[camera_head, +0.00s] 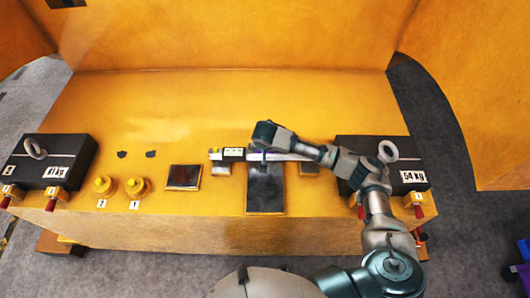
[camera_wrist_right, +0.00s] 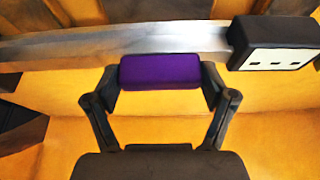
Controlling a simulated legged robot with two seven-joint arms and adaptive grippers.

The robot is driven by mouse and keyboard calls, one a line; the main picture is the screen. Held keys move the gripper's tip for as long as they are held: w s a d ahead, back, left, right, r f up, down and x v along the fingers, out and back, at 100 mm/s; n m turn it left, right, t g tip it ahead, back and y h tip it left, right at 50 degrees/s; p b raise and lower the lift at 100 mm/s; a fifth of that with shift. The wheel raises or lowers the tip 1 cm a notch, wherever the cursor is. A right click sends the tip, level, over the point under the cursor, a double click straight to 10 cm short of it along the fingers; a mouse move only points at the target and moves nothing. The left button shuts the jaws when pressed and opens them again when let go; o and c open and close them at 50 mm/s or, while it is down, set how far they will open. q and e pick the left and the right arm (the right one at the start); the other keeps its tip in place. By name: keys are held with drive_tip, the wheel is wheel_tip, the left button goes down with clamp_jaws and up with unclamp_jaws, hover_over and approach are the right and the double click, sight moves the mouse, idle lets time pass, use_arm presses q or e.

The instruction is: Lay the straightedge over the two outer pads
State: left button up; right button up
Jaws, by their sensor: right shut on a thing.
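The straightedge (camera_head: 292,157) is a long pale metal bar with a black, white-labelled block (camera_head: 234,153) near its left end; the bar also shows in the right wrist view (camera_wrist_right: 170,42). My right gripper (camera_head: 262,158) is shut on it, with a purple piece (camera_wrist_right: 160,72) between the fingers. A large dark plate (camera_head: 265,192) lies between these pads, partly under the gripper. My left gripper is out of view.
A black 81 kg casting (camera_head: 70,150) stands at the left and a 54 kg one (camera_head: 405,160) at the right, each with a ring. Yellow knobs (camera_head: 136,186) and a dark square plate (camera_head: 184,177) are left of the bar. The yellow surface (camera_head: 230,100) behind is clear.

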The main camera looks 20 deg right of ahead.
drive_tip(key=shift+f, duration=1.55)
drive_tip(key=o, duration=1.6)
drive_tip(key=b+v, duration=0.1)
drive_tip(key=v, duration=1.1)
drive_tip(key=shift+s, duration=0.1)
